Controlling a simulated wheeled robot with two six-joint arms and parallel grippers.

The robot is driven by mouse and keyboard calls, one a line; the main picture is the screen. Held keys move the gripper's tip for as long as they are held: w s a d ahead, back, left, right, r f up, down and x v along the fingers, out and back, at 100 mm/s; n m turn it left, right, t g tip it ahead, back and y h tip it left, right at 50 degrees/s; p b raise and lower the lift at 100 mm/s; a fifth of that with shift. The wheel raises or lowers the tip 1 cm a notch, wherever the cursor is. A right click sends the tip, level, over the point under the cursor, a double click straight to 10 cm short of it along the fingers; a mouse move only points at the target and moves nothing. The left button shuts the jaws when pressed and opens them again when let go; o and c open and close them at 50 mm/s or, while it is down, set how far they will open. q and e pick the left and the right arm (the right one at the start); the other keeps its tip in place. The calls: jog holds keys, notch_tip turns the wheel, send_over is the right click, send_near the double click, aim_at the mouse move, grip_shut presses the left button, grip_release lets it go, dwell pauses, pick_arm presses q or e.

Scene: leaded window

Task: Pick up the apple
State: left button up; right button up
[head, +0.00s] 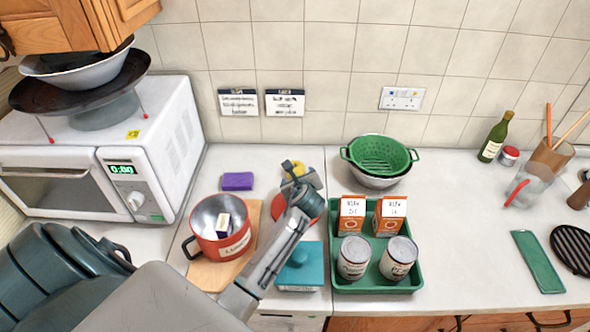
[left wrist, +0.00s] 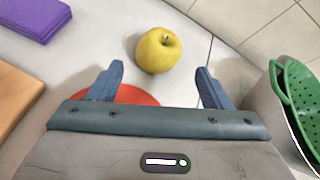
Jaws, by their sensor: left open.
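A yellow apple (left wrist: 158,50) sits on the white counter in the left wrist view, just beyond and between my fingertips. In the head view the apple (head: 298,169) shows only in part, behind my left gripper. My left gripper (left wrist: 159,82) is open and empty, with its two blue-grey fingers apart and pointing toward the apple. In the head view the left gripper (head: 302,182) is above the counter, over a red round thing (head: 308,203). The fingers do not visibly touch the apple. My right gripper is not in view.
A green colander (head: 380,156) in a metal bowl stands right of the apple. A purple block (head: 237,181) lies to the left. A red pot (head: 222,228) stands on a wooden board. A green tray (head: 375,288) with cartons and cans is at front right. The tiled wall is behind.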

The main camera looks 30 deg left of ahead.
aim_at(296, 172)
pick_arm(q)
jog(key=shift+x, duration=1.15)
jog(key=shift+w+a+f, duration=0.1)
jog(key=shift+w+a, duration=0.1)
jog(key=shift+w+a+f+p, duration=0.15)
jog(key=shift+w+a+p, duration=0.2)
jog(key=shift+p, duration=0.4)
jog(key=p+x, duration=0.1)
jog(key=x, duration=0.2)
jog(key=shift+f, duration=0.1)
jog(key=shift+w+a+f, duration=0.25)
jog(key=shift+f, duration=0.1)
jog(key=shift+c, duration=0.8)
jog(key=c, duration=0.6)
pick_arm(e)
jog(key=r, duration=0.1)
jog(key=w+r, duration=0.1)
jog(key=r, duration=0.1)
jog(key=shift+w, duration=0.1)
